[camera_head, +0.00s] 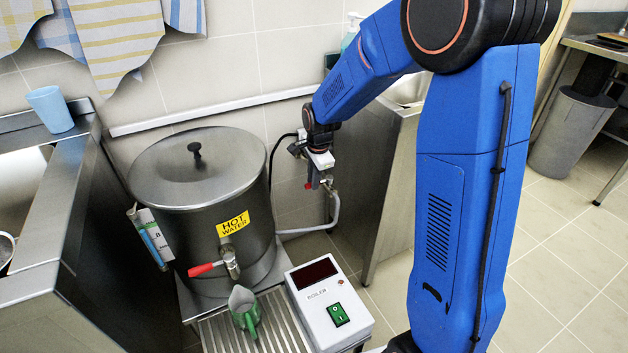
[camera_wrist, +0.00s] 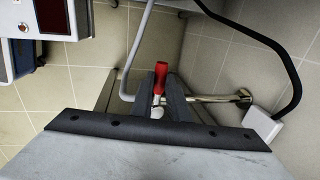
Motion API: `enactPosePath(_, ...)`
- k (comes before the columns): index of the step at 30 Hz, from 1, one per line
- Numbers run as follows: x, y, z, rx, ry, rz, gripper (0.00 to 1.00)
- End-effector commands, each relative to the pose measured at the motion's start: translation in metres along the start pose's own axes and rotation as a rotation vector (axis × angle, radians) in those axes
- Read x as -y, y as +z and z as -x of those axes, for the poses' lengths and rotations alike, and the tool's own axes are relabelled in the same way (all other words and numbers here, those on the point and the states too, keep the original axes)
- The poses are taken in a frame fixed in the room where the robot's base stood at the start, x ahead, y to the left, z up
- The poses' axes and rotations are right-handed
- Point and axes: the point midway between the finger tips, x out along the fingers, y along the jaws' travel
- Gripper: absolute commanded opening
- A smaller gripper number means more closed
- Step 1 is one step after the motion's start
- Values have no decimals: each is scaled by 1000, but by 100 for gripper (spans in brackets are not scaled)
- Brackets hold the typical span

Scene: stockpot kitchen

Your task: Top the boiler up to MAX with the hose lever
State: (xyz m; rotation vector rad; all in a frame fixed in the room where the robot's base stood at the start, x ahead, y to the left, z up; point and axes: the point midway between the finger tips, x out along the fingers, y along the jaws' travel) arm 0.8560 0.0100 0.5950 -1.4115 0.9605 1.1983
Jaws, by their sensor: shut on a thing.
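The boiler (camera_head: 175,235) is a steel pot with a lid and a yellow HOT WATER label. A slim sight tube showing blue (camera_head: 153,246) and a white card stand at its left side; I cannot read the level or a MAX mark. The hose lever (camera_wrist: 161,72) has a red end and shows between the dark fingers of my gripper (camera_wrist: 160,90) in the wrist view. My gripper (camera_head: 319,172) is shut on it, right of the boiler, partly hidden by my arm. A grey hose (camera_head: 333,215) runs from there down towards the boiler's base.
A red-handled tap (camera_head: 205,268) is on the boiler's front, above a green-handled jug (camera_head: 244,310) on the slatted drip tray (camera_head: 277,325). A control box (camera_head: 329,306) with a green switch and dark display stands beside it. A steel counter (camera_head: 50,255) is left; open floor lies right.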

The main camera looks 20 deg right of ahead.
Motion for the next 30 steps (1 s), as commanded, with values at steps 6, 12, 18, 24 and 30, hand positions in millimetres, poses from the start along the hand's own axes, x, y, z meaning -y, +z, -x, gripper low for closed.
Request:
enactPosePath(6,1,0,0,0,-2,-1,33)
enactPosePath(12,0,0,0,0,-1,0,33)
enactPosePath(18,1,0,9,0,-3,0,33)
enactPosePath(24,1,0,42,0,-5,0,33)
enactPosePath(30,1,0,82,0,-6,0,33)
